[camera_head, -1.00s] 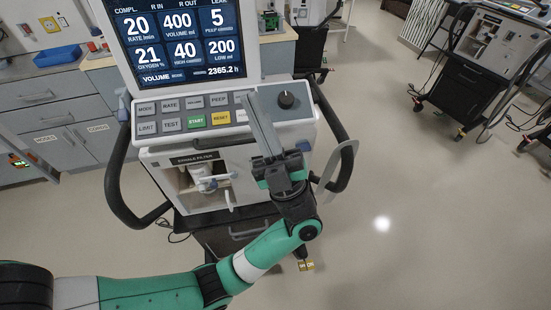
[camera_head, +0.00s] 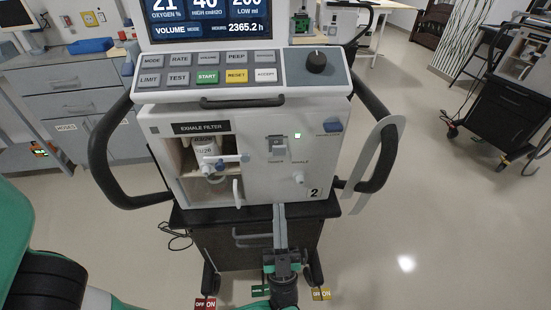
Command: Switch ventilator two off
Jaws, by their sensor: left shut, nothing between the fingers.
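Ventilator two (camera_head: 250,185) stands upright in front of me, with a black "2" on the lower right of its white front. A grey-white switch-like part (camera_head: 278,147) sits on that front, right of the exhale filter bay. My right gripper is not in view.
The exhale filter (camera_head: 207,150) and its blue-ended fitting stand in the open bay. A knob (camera_head: 316,62) and several buttons are above. Black side handles (camera_head: 106,150) flank the ventilator.

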